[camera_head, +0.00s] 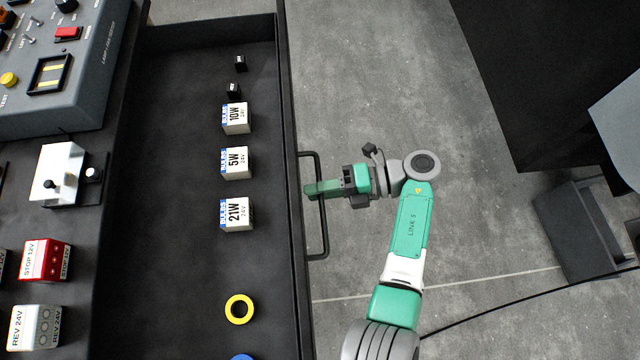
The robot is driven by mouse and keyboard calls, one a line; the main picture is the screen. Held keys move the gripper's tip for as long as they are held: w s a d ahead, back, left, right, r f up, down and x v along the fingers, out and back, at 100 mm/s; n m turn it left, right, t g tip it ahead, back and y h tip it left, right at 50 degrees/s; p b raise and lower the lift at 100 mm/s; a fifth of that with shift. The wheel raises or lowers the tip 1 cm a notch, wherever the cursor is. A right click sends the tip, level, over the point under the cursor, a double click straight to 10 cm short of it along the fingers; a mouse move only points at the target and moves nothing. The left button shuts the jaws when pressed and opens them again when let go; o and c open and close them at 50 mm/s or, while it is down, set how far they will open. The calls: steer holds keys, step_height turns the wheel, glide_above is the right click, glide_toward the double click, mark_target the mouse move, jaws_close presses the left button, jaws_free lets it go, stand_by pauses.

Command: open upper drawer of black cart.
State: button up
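The black cart (180,300) fills the left of the head view. Its upper drawer (180,180) stands pulled out to the right, and its inside shows. The drawer's black bar handle (321,240) is on the outer right face. My gripper (312,190) is at the middle of the handle, with its green fingers reaching over or around the bar. From above I cannot tell whether the fingers are closed on the bar or only beside it.
In the drawer lie small boxes marked 10W (236,118), 5W (235,162) and 21W (236,214), and a yellow ring (239,309). A grey tester (60,70) sits on the cart top. Grey floor (480,220) is open right of the drawer; a dark bin (580,230) stands far right.

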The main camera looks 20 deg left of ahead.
steer(key=v, duration=0.8)
steer(key=shift+b, duration=0.35)
steer(key=shift+a, duration=0.1)
